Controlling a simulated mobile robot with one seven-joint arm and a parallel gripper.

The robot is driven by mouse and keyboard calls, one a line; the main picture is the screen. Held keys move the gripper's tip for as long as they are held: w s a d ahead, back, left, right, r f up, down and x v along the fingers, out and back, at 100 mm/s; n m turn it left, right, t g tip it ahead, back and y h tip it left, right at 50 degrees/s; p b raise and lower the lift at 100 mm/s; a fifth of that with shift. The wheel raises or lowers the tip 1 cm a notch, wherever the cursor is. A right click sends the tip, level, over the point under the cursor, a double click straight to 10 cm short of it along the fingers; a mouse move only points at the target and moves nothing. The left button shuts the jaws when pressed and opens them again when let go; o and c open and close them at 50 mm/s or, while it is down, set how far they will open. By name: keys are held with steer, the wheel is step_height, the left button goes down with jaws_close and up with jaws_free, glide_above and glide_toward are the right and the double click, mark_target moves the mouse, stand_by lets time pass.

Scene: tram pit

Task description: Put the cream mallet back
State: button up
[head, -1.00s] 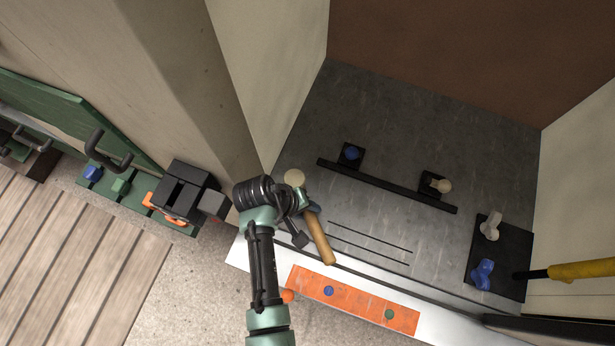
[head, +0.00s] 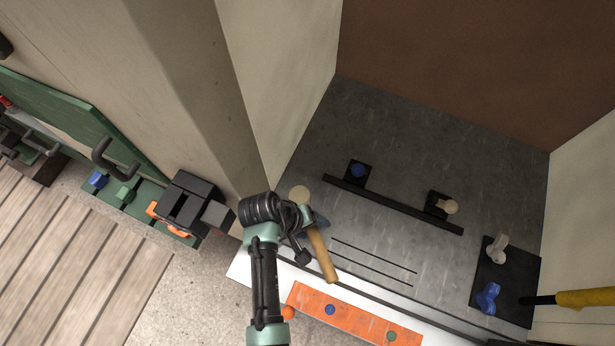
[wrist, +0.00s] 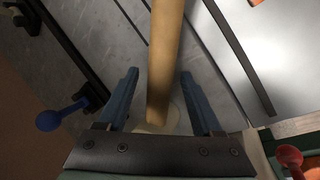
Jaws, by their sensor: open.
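The mallet's wooden handle (head: 321,257) lies slanted over the grey metal floor near its front edge. A round cream piece (head: 300,194), seemingly the mallet's head, shows at the handle's far end, partly hidden by my arm. My gripper (head: 306,224) is at the handle, close to the cream piece. In the wrist view the handle (wrist: 166,45) runs between the fingers of my open gripper (wrist: 159,76), one finger on each side, with gaps showing. The cream piece (wrist: 172,122) is partly hidden there behind the handle and gripper.
A black rail (head: 395,205) has a blue knob (head: 358,171) and a cream knob (head: 450,206). A black plate (head: 515,285) at right carries a white and a blue handle. A yellow-gripped rod (head: 585,298) juts in. An orange strip (head: 355,315) lies in front; a beige wall stands left.

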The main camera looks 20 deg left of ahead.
steer(key=v, duration=1.3)
steer(key=shift+b, duration=0.45)
steer(key=shift+w, duration=0.1)
steer(key=w+a+r+m+t+y, duration=0.25)
steer(key=w+r+t, duration=0.25)
steer(key=w+r, duration=0.75)
steer(key=w+d+r+m+t+y+b, duration=0.1)
steer(key=w+r+t, duration=0.25)
steer(key=r, duration=0.45)
steer(key=w+d+r+m+t+y+b, duration=0.1)
steer(key=w+d+r+t, duration=0.2)
steer(key=r, duration=0.5)
steer(key=d+r+m+t, duration=0.1)
steer(key=d+r+t, duration=0.15)
steer(key=r, duration=0.65)
steer(key=d+r+m+t, duration=0.15)
steer(key=r+t, duration=0.25)
steer(key=r, duration=0.5)
steer(key=s+d+r+t, duration=0.3)
steer(key=s+r, duration=0.2)
steer(key=r, duration=0.3)
steer(key=s+d+r+m+t, duration=0.1)
steer(key=s+d+r+t, duration=0.2)
steer(key=s+r, duration=0.2)
step_height(320, 180, up, 3)
steer(key=shift+s+f+m+t+h+b, duration=0.15)
steer(key=shift+s+m+t+h+b, duration=0.1)
steer(key=shift+m+t+h+b, duration=0.15)
